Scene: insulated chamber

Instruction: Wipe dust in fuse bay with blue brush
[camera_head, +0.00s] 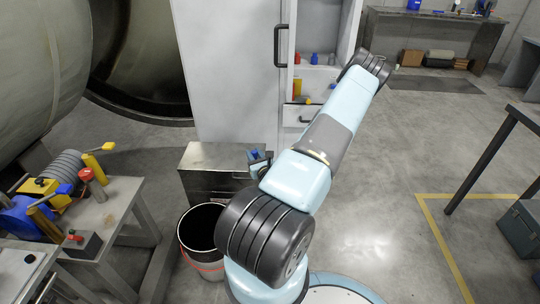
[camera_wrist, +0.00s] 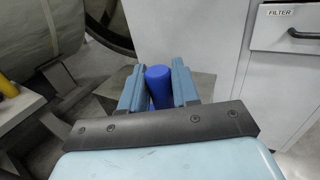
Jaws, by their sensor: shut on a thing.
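My gripper (camera_head: 259,163) is shut on a blue cylindrical thing (camera_wrist: 158,80), which looks like the handle of the blue brush. In the wrist view it stands between the two light-blue fingers of my gripper (camera_wrist: 157,90); its lower part is hidden. In the head view only a small patch of blue (camera_head: 254,153) shows at the fingers. My gripper is at the right end of a low metal cabinet (camera_head: 210,155), in front of the tall white cabinet. I cannot make out the fuse bay or any dust.
The white cabinet (camera_head: 225,75) has open shelves with small red, blue and yellow items, and drawers; one drawer (camera_wrist: 290,27) reads FILTER. A bin (camera_head: 204,243) stands below the low cabinet. A workbench (camera_head: 110,205) with several tools is at left.

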